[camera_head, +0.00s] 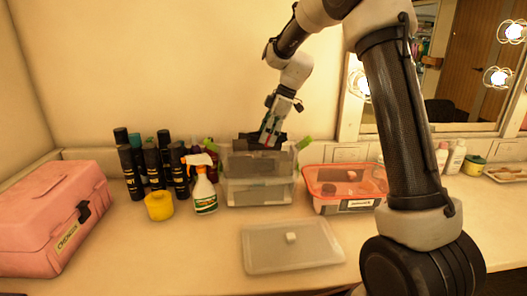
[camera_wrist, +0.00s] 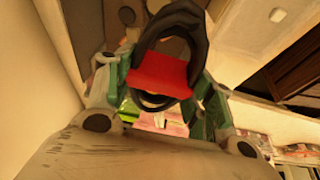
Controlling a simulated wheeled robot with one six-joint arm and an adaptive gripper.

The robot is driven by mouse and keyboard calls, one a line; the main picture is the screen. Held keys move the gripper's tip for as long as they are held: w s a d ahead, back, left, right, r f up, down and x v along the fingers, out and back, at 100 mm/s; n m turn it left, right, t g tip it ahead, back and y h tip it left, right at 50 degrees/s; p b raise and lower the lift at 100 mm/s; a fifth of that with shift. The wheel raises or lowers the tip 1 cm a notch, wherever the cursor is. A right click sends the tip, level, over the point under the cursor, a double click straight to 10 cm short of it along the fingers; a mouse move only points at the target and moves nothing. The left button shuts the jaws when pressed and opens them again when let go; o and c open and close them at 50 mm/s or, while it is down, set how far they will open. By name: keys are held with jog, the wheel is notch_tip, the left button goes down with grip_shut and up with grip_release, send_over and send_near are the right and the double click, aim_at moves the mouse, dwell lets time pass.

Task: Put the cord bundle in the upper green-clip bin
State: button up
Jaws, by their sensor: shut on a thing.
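The cord bundle is a black coil with a red band (camera_wrist: 160,72), held between the fingers of my gripper (camera_wrist: 163,88) in the wrist view. In the head view my gripper (camera_head: 271,136) points down at the open top of the upper clear bin (camera_head: 258,163). That bin has green clips, one raised at each side, and stands on a similar clear bin (camera_head: 258,191). Dark parts, probably the cord bundle (camera_head: 246,142), show beside my fingers at the bin's rim. I cannot tell how deep the bundle is or whether it touches the bin.
A clear lid (camera_head: 290,248) lies on the counter in front. A red-rimmed bin (camera_head: 345,187) stands right of the stack. A spray bottle (camera_head: 203,190), yellow tub (camera_head: 158,205), several dark bottles (camera_head: 152,165) and a pink case (camera_head: 50,217) stand left. The wall is close behind.

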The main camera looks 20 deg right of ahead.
jog(key=shift+f, duration=3.05)
jog(key=o, duration=0.8)
jog(key=shift+f, duration=0.1)
jog(key=shift+o, duration=0.2)
